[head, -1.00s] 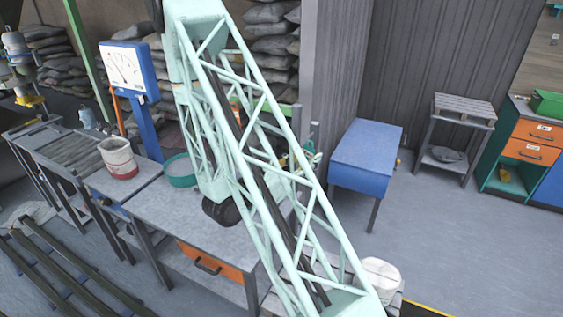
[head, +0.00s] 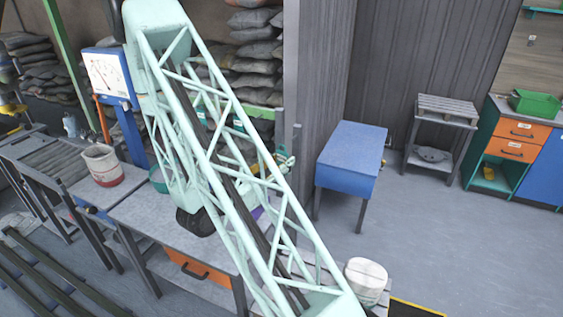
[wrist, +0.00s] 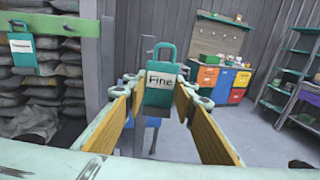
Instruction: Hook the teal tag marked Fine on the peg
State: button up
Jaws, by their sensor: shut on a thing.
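The teal tag marked Fine (wrist: 159,92) is in the middle of the wrist view, upright, with its hanging loop at the top and its white label facing me. My gripper (wrist: 157,101) is shut on it, with one finger at each side edge. The tag appears off any support, in front of a grey post (wrist: 146,51) in the background.
Another teal tag (wrist: 22,69) with an unreadable label hangs at the left by the stacked sacks. A blue table (head: 349,150) stands right of the workbench (head: 137,222). Open floor lies to the right.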

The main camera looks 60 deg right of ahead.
aim_at(298, 148)
jog(key=shift+d, duration=0.35)
jog(key=shift+w+d+f+p, duration=0.1)
jog(key=shift+w+d+p, duration=0.2)
jog(key=shift+d, duration=0.95)
jog(key=shift+w+d+f+p, duration=0.15)
jog(key=shift+w+d+p, duration=0.15)
jog(key=shift+d, duration=1)
jog(key=shift+w+d+f+p, duration=0.15)
jog(key=shift+d+p, duration=0.25)
jog(key=shift+d, duration=0.85)
jog(key=shift+w+d+f+b, duration=0.2)
jog(key=shift+d+f+b, duration=0.2)
jog(key=shift+d, duration=0.1)
jog(key=shift+d, duration=0.1)
jog(key=o, duration=0.9)
jog(key=shift+w+a+r, duration=0.1)
jog(key=shift+w+a, duration=0.1)
jog(key=shift+a, duration=2.8)
jog(key=shift+w+a+r, duration=0.1)
jog(key=shift+w+a, duration=0.05)
jog(key=shift+a, duration=2.8)
